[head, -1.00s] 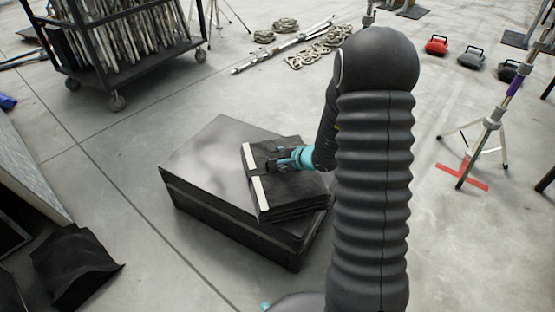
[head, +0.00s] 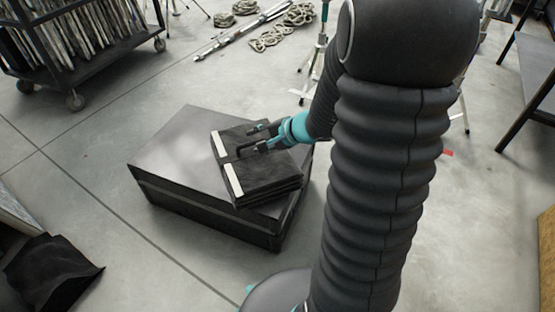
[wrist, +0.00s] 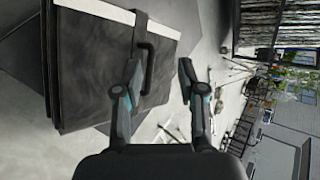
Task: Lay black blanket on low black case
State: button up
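The folded black blanket (head: 262,178), with a white stripe along one edge, lies flat on the low black case (head: 170,150). It rests at the case's right side, turned at an angle to it. In the wrist view the blanket (wrist: 95,70) fills the left, with a dark strap and handle (wrist: 149,68) at its edge. My gripper (head: 249,140) is over the blanket's upper part. In the wrist view its two fingers (wrist: 160,68) are spread apart. The handle shows between them, nearer the left finger, and nothing is clamped. Contact with the handle cannot be told.
A black wheeled cart (head: 75,40) stands at the upper left. Coiled ropes (head: 270,38) and poles (head: 240,30) lie on the floor behind. A crumpled black cloth (head: 50,270) is at the lower left. Floor around the case's left side is clear.

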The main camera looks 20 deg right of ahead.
jog(key=s+a+r+n+g, duration=0.3)
jog(key=s+a+r+n, duration=0.55)
jog(key=s, duration=0.45)
jog(key=s+d+r+n+h, duration=0.2)
jog(key=s+r+h, duration=0.1)
jog(key=s, duration=0.2)
jog(key=s+d+r+n+h, duration=0.2)
jog(key=s+d+h, duration=0.1)
jog(key=s, duration=0.3)
jog(key=shift+d+r, duration=0.25)
jog(key=shift+r, duration=0.15)
